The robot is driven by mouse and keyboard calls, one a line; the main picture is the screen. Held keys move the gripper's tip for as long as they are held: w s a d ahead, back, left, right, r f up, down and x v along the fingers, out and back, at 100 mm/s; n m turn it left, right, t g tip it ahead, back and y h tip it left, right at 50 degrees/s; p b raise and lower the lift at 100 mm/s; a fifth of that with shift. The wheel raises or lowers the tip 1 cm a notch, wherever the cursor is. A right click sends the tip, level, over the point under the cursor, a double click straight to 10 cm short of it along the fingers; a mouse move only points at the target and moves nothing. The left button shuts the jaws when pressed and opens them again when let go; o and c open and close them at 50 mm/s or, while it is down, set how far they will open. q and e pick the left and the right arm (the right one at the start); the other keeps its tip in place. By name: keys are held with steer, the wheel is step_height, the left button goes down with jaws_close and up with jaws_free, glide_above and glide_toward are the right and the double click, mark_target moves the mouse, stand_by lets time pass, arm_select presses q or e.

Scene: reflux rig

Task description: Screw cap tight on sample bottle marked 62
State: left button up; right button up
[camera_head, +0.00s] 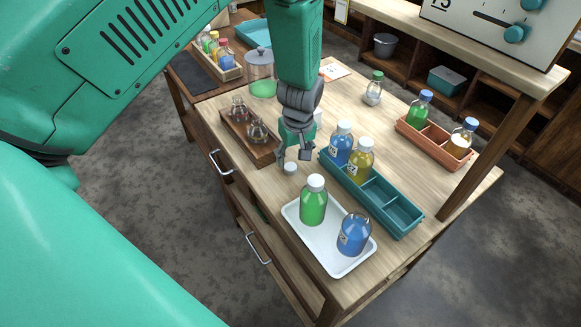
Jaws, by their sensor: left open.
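A small white cap (290,168) lies on the wooden table, near the back edge of the white tray. My left gripper (294,158) points down right over the cap, open, with its fingers apart; I cannot tell if they touch it. A blue bottle (354,235) with no cap visible stands at the front of the white tray (326,254). Its label is too small to read, so I cannot tell which bottle is marked 62. A green bottle (313,203) with a white cap stands behind it on the tray. My right gripper is not in view.
A teal divided rack (396,222) holds white-capped blue (341,146) and yellow (359,160) bottles, close to my gripper. A wooden flask holder (262,157) stands left. An orange rack (411,133) with two blue-capped bottles and a green-capped flask (373,90) stand farther back.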

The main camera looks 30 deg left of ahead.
mark_target(292, 167)
arm_select(q)
steer(key=shift+d+f, duration=0.15)
steer(key=shift+d, duration=0.05)
steer(key=f, duration=0.1)
steer(key=a+f, duration=0.1)
steer(key=f, duration=0.2)
steer(key=shift+w+a+f+p, duration=0.25)
steer(key=shift+a+p, duration=0.05)
steer(key=shift+a, duration=0.1)
steer(key=shift+a+f, duration=0.25)
steer(key=shift+s+a, duration=0.1)
steer(key=shift+a, duration=0.05)
steer(key=shift+d, duration=0.4)
steer(key=shift+c, duration=0.5)
steer(key=shift+d+r, duration=0.15)
steer(key=shift+d, duration=0.15)
steer(key=c, duration=0.7)
